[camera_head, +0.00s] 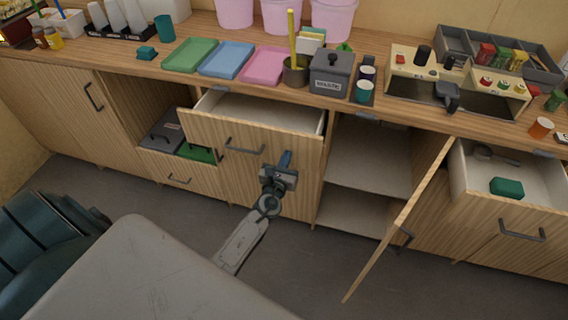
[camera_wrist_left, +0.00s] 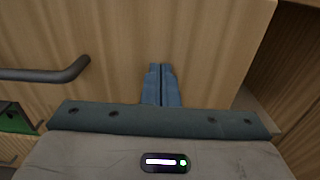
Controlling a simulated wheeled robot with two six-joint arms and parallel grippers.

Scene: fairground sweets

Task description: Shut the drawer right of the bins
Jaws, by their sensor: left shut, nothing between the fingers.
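The drawer (camera_head: 258,143) right of the bins is pulled out, with its pale, empty inside showing. Its wooden front has a dark bar handle (camera_head: 245,145), which also shows at the left of the left wrist view (camera_wrist_left: 45,75). My left gripper (camera_head: 286,158) is shut and empty, its blue fingers pointing at the drawer front, right of the handle. The fingers show in the left wrist view (camera_wrist_left: 161,68) against the wood; I cannot tell whether they touch it. The bins, one grey-lidded (camera_head: 165,134) and one green-lidded (camera_head: 196,153), sit in the opening to the left. My right gripper is out of view.
An open cupboard (camera_head: 368,160) with its door (camera_head: 402,228) swung out stands right of the drawer. Another open drawer (camera_head: 520,212), holding a green box (camera_head: 507,187), is at the far right. The worktop (camera_head: 190,35) carries trays, a waste box and racks. Grey floor is clear in front.

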